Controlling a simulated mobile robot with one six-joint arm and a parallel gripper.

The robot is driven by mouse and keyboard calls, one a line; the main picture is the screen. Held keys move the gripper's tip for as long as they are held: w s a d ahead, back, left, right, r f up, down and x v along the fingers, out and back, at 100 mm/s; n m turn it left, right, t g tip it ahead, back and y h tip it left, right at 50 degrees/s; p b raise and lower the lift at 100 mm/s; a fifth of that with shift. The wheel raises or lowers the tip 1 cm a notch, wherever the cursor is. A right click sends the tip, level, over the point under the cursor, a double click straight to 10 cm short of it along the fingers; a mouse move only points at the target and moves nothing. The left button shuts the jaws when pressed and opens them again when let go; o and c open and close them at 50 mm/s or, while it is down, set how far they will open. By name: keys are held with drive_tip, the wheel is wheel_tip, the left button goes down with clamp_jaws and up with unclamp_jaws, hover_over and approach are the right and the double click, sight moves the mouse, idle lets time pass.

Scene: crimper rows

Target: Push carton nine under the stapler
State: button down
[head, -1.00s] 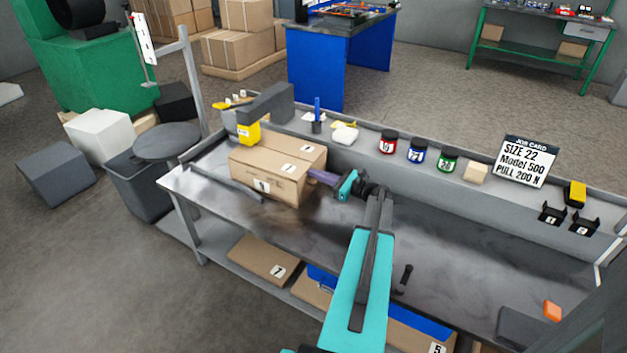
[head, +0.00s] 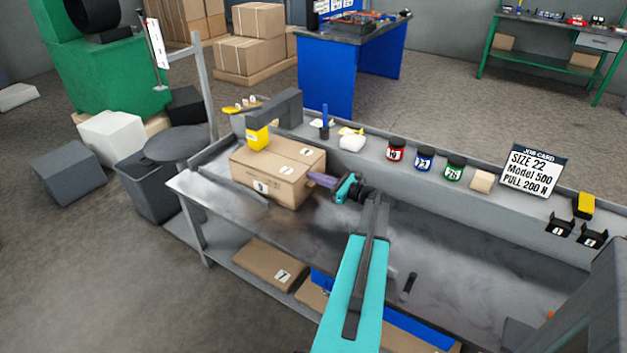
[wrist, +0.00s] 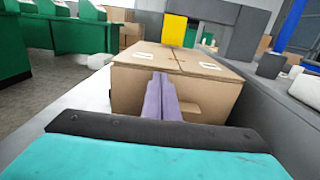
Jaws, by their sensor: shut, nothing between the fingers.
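Carton nine (head: 270,190) is a brown taped box with white labels, upright on the grey bench (head: 345,240). The stapler (head: 275,109) is a dark grey arm with a yellow head (head: 257,138) at the carton's far left end. The head overlaps the carton's far top edge in the head view; in the wrist view the yellow head (wrist: 175,28) stands just beyond the far edge of the carton (wrist: 215,97). My gripper (head: 311,178) is shut, its purple fingers against or very near the carton's right face. The exact contact is hard to tell.
A low rail (head: 234,187) runs along the bench's near left edge. The back ledge holds a red-labelled jar (head: 396,149), other jars, a pen cup (head: 324,130) and a job card (head: 532,171). The bench right of my gripper is mostly clear.

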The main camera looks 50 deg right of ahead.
drive_tip(key=s+d+b, duration=0.1)
drive_tip(key=s, duration=1.2)
drive_tip(key=shift+s+d, duration=0.25)
drive_tip(key=shift+s, duration=0.05)
